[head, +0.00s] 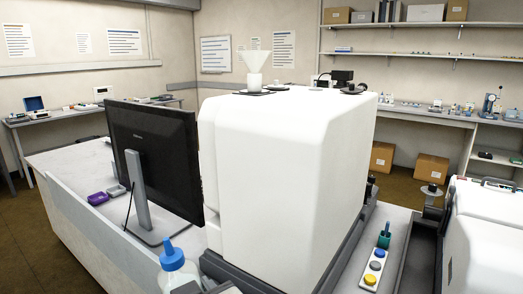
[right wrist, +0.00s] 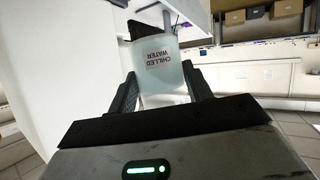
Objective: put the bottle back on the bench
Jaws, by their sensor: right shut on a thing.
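The bottle (head: 174,279) has a blue cap with a nozzle and a pale translucent body. It shows at the bottom edge of the head view, its lower part cut off. In the right wrist view the bottle (right wrist: 164,78) bears the label "CHILLED WATER". My right gripper (right wrist: 159,84) is shut on it, one dark finger on each side. The bench (head: 75,163) is a long pale top, with bare surface left of the monitor. The bottle appears in front of the bench's near side; whether it touches anything is hidden. My left gripper is not in view.
A large white instrument housing (head: 285,170) fills the middle. A black monitor (head: 155,150) stands left of it. A purple tray (head: 98,198) and a small grey item (head: 116,190) lie on the bench. A panel with coloured buttons (head: 374,266) is at the right.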

